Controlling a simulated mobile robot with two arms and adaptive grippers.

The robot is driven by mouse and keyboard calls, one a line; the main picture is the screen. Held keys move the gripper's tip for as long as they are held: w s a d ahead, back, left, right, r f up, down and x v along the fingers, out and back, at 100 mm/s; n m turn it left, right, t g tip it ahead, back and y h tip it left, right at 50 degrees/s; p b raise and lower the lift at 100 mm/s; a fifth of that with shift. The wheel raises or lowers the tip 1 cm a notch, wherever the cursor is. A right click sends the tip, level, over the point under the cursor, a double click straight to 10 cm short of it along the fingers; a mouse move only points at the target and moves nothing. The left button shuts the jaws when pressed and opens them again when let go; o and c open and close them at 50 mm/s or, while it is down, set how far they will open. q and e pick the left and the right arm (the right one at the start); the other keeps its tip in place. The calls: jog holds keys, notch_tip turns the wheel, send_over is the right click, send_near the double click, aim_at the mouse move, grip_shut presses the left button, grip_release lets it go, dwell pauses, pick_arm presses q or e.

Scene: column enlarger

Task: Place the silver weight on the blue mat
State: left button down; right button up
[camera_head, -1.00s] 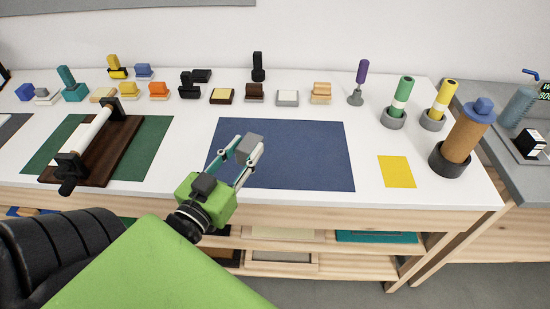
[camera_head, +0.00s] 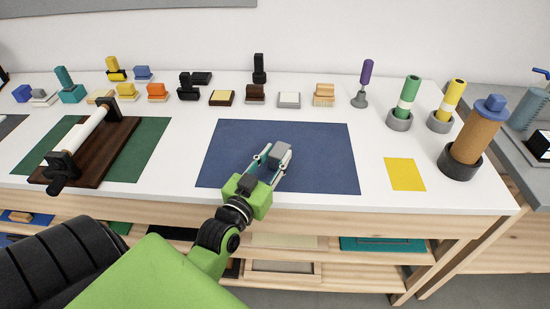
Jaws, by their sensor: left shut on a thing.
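The blue mat (camera_head: 325,150) lies flat on the white table near its front edge. My left gripper (camera_head: 275,161) is over the middle of the mat and is shut on the silver weight (camera_head: 280,151), a small grey block between its fingertips. The fingers hide part of the weight. I cannot tell whether the weight touches the mat or is just above it. My right gripper is not in view.
A row of stamps and small blocks (camera_head: 289,100) stands along the back. A green mat with a wooden roller stand (camera_head: 97,150) is at left. A yellow sheet (camera_head: 405,174) and upright rollers in cups (camera_head: 461,163) are at right. The mat's right part is clear.

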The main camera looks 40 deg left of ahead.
pick_arm(q)
jog(key=shift+f, duration=0.2)
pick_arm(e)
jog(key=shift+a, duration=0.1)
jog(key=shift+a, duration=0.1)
pick_arm(q)
jog(key=shift+f, duration=0.1)
jog(key=c, duration=1.6)
grip_release()
jog(key=shift+f, duration=0.1)
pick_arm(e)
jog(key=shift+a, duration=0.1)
pick_arm(q)
jog(key=shift+s, duration=0.1)
jog(key=shift+s+d+b, duration=0.3)
jog(key=shift+s+b, duration=0.05)
jog(key=shift+s, duration=1.6)
jog(key=shift+s+d+b, duration=0.35)
jog(key=shift+s, duration=1.65)
jog(key=shift+s+d+b, duration=0.3)
jog(key=shift+s+b, duration=0.05)
jog(key=shift+s, duration=1.6)
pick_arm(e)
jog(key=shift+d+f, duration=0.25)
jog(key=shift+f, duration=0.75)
